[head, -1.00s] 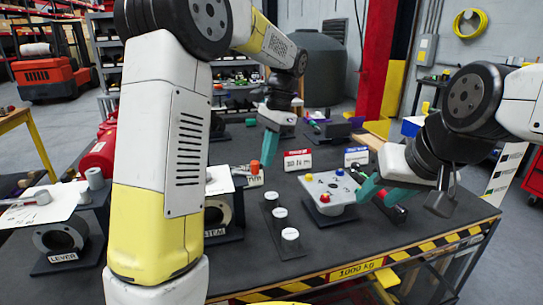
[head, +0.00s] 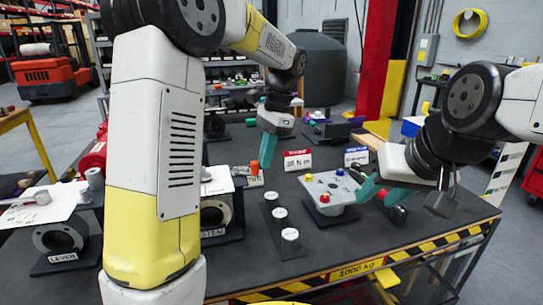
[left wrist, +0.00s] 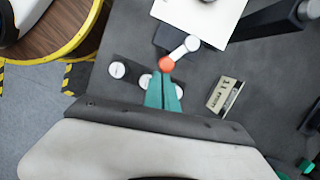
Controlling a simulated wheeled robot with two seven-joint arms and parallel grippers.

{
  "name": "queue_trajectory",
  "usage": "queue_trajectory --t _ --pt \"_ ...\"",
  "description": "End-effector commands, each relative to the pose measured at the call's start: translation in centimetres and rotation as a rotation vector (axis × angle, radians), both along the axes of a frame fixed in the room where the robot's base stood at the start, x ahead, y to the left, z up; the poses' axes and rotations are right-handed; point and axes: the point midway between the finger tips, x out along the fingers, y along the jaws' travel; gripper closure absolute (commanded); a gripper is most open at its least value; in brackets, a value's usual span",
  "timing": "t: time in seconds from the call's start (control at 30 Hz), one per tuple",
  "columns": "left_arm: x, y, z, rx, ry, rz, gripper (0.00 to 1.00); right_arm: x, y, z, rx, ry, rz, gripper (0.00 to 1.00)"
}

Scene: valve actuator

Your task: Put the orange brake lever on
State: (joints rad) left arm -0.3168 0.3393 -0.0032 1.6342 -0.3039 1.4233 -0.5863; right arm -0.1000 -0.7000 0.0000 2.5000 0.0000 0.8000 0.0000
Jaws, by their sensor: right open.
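The orange knob (head: 254,167) of what seems to be the brake lever stands beside the white sheet on the table. In the left wrist view the orange knob (left wrist: 166,63) sits at the end of a short whitish arm (left wrist: 186,47). My left gripper (head: 265,166) points down right beside the knob. In the left wrist view its teal fingers (left wrist: 163,76) lie together, tips just short of the knob; I cannot tell if they touch it. My right gripper (head: 382,192) is open beside the button panel (head: 325,190), fingers apart.
Several white-capped pegs stand on a dark mat (head: 288,250) near the front. A ringed block labelled LEVER (head: 62,259) is at the left, another ringed block (head: 215,213) is partly behind my left arm. Two small signs (head: 297,160) stand behind the panel.

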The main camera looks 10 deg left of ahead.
Motion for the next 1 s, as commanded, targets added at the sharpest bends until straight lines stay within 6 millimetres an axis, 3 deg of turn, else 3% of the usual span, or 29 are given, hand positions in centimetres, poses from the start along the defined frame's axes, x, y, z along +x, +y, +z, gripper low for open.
queue_trajectory --t 0.47,1.0 --pt "-1.5 0.2 0.0 0.002 0.001 -0.173 1.00 0.0 0.0 0.0 0.000 0.000 0.000 0.59" --pt "-5.3 1.7 0.0 0.002 0.001 -0.668 1.00 0.0 0.0 0.0 0.000 0.000 0.000 0.59"
